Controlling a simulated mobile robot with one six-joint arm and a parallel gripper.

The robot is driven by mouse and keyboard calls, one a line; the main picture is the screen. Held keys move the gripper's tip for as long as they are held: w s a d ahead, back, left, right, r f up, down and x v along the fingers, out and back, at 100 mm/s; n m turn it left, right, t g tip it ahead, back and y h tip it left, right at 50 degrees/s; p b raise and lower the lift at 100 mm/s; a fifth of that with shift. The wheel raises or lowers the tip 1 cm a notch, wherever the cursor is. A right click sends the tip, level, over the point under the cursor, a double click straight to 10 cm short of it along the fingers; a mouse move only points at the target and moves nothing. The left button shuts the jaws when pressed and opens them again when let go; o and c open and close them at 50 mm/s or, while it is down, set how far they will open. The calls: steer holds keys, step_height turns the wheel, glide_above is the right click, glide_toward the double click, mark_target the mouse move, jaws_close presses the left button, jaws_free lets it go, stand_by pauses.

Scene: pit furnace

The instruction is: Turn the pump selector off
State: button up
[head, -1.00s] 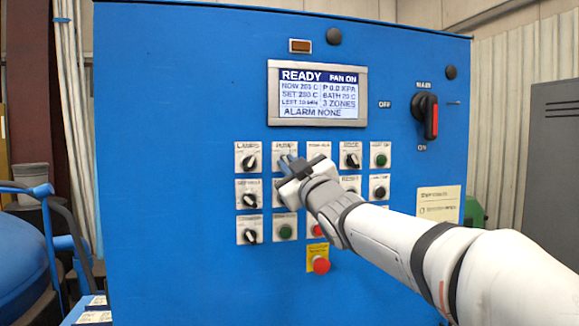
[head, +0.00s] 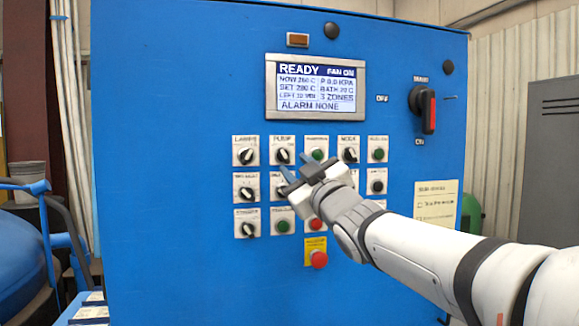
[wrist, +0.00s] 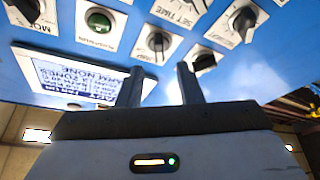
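The pump selector (head: 283,154) is a black knob on a white plate labelled PUMP, in the top row of the blue panel, second from the left. It is fully visible in the head view; its setting is too small to read surely. In the wrist view, which sees the panel upside down, the pump selector (wrist: 158,41) appears beyond and between my fingertips. My gripper (head: 295,170) is just below and right of it in the head view. My gripper (wrist: 160,72) has its two dark fingers apart with nothing between them.
The lamps selector (head: 246,154) is left of the pump selector, a green button (head: 316,155) right. More knobs and buttons sit below, with a red button on a yellow plate (head: 319,260). The display (head: 317,86) above reads READY, FAN ON. A red-handled main switch (head: 429,111) is at right.

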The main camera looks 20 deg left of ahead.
steer(key=v, duration=0.2)
steer(key=shift+s+d+f, duration=0.15)
steer(key=shift+s+d, duration=0.1)
steer(key=d+f+m+g+h+p, duration=0.25)
steer(key=d+f+m+h, duration=0.9)
steer(key=d+f, duration=0.9)
steer(key=s+d+f+m+g+h, duration=0.1)
steer(key=s+d+f+g, duration=0.2)
steer(key=s+f, duration=0.2)
steer(key=s+d+f+m+g+h, duration=0.1)
steer(key=s+d+f+g, duration=0.2)
steer(key=s+f, duration=0.3)
steer(key=s+d+f+m+g+h+p, duration=0.1)
steer(key=s+d+f+g, duration=0.2)
steer(key=s+f, duration=0.3)
steer(key=s+g, duration=0.1)
steer(key=s, duration=0.4)
steer(key=shift+d+m+h, duration=0.35)
steer(key=shift+d, duration=0.05)
